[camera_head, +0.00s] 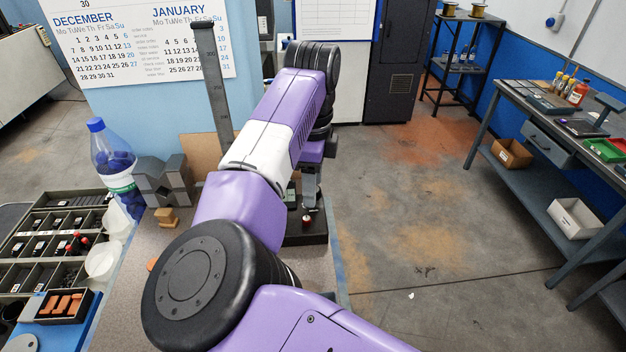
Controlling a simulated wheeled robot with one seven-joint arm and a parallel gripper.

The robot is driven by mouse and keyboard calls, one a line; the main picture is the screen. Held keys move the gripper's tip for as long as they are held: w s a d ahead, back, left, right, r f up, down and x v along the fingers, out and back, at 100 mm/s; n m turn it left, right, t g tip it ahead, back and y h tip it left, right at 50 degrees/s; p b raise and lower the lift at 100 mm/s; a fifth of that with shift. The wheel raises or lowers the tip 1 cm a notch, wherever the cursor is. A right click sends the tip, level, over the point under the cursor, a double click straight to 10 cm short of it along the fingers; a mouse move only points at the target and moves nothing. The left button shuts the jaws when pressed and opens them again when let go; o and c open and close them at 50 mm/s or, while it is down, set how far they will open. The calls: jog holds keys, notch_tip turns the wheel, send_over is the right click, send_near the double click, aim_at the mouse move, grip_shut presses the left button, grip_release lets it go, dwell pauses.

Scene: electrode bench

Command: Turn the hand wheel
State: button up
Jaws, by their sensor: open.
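My purple and white arm reaches forward over the bench and its end points down. My gripper (312,183) shows only in part, as a grey piece below the purple wrist; the arm covers the rest. It is open. Below it is a black base (308,238) on the bench, with a small red and white part (306,220) close under the gripper. I cannot tell whether they touch. I cannot make out the hand wheel; the arm hides much of that spot.
A tall grey scale column (213,85) stands before the calendar (140,40). Grey blocks (163,182), a blue-capped bottle (115,165) and a compartment tray (45,235) are at left. Open floor (430,200) lies right, with a side bench (540,120) beyond.

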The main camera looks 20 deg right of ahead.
jog(key=shift+f, duration=0.15)
grip_shut()
jog(key=shift+m, duration=0.3)
